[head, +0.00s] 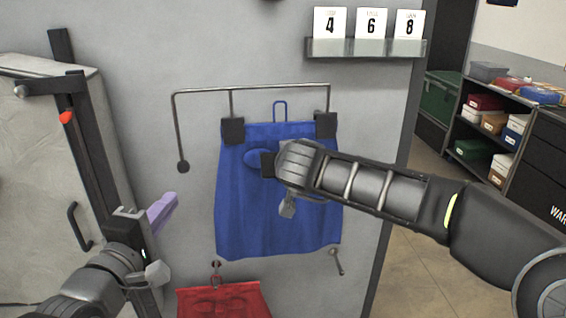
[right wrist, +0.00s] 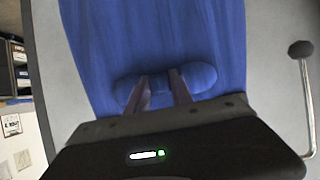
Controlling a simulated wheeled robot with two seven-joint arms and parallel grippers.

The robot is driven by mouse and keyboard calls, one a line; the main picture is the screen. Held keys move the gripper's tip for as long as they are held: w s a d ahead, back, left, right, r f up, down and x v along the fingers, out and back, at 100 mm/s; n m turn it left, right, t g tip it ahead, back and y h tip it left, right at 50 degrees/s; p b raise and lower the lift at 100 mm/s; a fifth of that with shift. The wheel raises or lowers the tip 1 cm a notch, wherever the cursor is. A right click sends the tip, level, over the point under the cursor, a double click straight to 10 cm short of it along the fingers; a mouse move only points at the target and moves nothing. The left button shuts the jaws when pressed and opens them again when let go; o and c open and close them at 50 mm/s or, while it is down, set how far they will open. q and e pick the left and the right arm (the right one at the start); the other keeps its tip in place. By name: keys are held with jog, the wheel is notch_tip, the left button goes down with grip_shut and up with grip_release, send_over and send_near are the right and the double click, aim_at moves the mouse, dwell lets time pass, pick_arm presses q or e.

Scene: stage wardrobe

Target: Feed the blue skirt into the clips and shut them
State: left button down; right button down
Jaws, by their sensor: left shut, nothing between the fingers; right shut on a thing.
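The blue skirt (head: 240,215) hangs flat against the grey wall panel. Two dark clips, the left one (head: 233,130) and the right one (head: 326,125), overlap its top corners; I cannot tell whether they are shut. A blue loop (head: 280,106) stands above its waist. My right gripper is in front of the skirt's upper middle; in the right wrist view its fingers (right wrist: 159,84) are shut on a blue rounded grip (right wrist: 203,77) on the skirt. My left gripper (head: 163,212), with purple fingers, is shut and empty, left of the skirt and apart from it.
A bent metal rail (head: 255,88) carries the clips, with a round-ended arm at its left. Below hangs a red garment (head: 225,300) on a hook. A ledge with number cards (head: 366,48) is above right. Shelves with boxes (head: 490,120) stand at right.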

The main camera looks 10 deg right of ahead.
jog(key=c, duration=1.1)
grip_release()
jog(key=shift+o, duration=0.2)
jog(key=shift+s, duration=0.1)
jog(key=p+v, duration=0.1)
jog(key=v, duration=0.6)
jog(key=shift+s+r+p, duration=0.2)
jog(key=shift+s+p, duration=0.1)
